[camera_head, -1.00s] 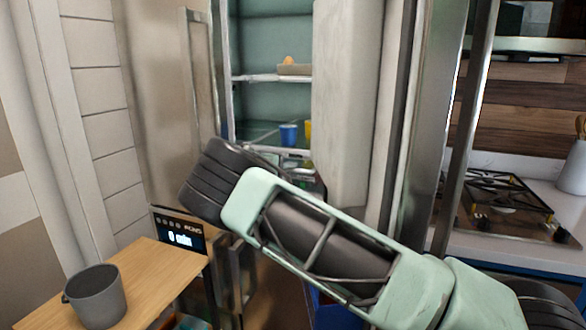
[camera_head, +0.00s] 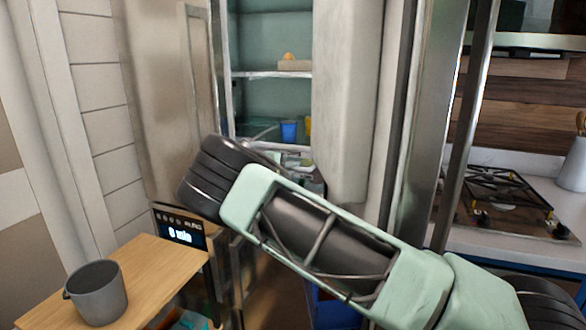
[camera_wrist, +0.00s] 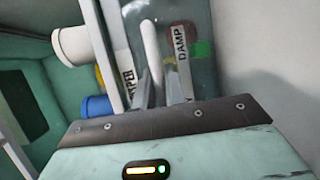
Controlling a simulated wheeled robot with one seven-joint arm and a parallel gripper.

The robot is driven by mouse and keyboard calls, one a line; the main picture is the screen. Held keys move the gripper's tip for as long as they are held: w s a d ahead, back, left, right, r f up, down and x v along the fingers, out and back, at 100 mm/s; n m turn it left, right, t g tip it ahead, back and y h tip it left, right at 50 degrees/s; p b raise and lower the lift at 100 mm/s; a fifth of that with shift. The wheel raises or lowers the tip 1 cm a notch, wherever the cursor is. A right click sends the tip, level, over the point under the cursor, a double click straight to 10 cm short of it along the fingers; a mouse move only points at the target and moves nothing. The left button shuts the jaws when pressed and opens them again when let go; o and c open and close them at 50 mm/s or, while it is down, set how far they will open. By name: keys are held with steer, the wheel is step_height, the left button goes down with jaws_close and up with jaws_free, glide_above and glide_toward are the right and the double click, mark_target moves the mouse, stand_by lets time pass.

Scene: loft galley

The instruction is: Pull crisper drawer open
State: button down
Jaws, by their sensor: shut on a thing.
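The crisper drawer (camera_wrist: 188,20) shows in the wrist view as a grey, see-through front with a "DAMP" label (camera_wrist: 180,45) and a green patch. A second label ending in "PER" is beside it. A pale upright handle bar (camera_wrist: 151,45) runs down between the fingers of my gripper (camera_wrist: 160,92), which is shut on it.
A blue cup (camera_head: 289,131) stands on the glass shelf above, with a yellow thing beside it. The thick fridge door (camera_head: 345,100) hangs open right of the opening.

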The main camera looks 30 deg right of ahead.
steer(key=s+a, duration=1.3)
steer(key=a, duration=0.4)
steer(key=shift+s, duration=0.15)
steer(key=c, duration=1.7)
jaws_free()
steer(key=shift+c, duration=0.2)
steer(key=shift+a, duration=0.15)
steer(key=b+v, duration=0.2)
steer(key=v, duration=1.5)
steer(key=shift+b, duration=0.4)
steer(key=shift+a, duration=0.1)
